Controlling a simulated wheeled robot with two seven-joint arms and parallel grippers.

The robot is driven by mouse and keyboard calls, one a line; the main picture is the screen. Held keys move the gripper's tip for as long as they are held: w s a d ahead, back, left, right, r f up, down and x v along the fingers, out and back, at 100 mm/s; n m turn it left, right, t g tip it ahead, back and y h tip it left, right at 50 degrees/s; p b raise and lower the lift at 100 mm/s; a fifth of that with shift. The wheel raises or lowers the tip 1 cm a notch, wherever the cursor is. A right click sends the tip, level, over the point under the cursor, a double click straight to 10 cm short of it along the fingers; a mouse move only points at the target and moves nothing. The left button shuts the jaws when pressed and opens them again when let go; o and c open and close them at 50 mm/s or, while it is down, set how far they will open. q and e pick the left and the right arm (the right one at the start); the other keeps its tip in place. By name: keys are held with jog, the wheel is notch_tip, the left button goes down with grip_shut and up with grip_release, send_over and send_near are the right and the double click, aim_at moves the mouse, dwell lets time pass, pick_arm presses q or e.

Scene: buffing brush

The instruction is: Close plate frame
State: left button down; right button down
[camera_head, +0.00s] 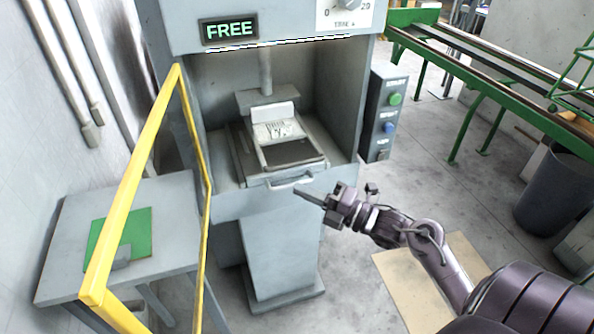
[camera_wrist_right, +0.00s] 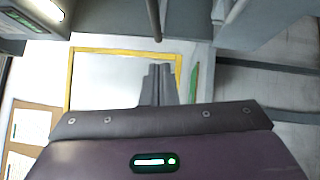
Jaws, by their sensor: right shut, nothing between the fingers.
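A grey plate frame (camera_head: 262,163) with a handle (camera_head: 290,181) at its front lies in the open bay of the grey machine. A pale block with dark markings (camera_head: 277,131) sits on it, under a vertical rod and press head (camera_head: 266,98). I cannot tell whether the frame is fully shut. My right gripper (camera_head: 303,193) is just in front of the handle, slightly right and nearer, with its fingers together and empty. Its fingers (camera_wrist_right: 158,84) also show in the right wrist view, with nothing between them. My left gripper is not in view.
A yellow-edged guard door (camera_head: 133,192) stands swung open at the left. Behind it is a grey table (camera_head: 180,215) with a green mat (camera_head: 137,230). A button box (camera_head: 384,115) is right of the bay. The display reads FREE (camera_head: 229,30). A green conveyor (camera_head: 470,75) is at back right.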

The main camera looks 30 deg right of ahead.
jog(key=w, duration=0.1)
jog(key=w+r+p, duration=0.1)
jog(key=w, duration=0.1)
jog(key=shift+w+d, duration=0.15)
jog(key=shift+w, duration=0.1)
jog(key=shift+w+d+f, duration=0.1)
jog(key=shift+w, duration=0.25)
jog(key=w+b, duration=0.2)
jog(key=w+d+b, duration=0.1)
jog(key=w+b, duration=0.3)
jog(key=w, duration=0.1)
jog(key=shift+d+f, duration=0.25)
jog(key=shift+d, duration=0.1)
jog(key=shift+w+d+r, duration=0.1)
jog(key=shift+w+r, duration=0.05)
jog(key=shift+r, duration=0.35)
jog(key=shift+d, duration=0.1)
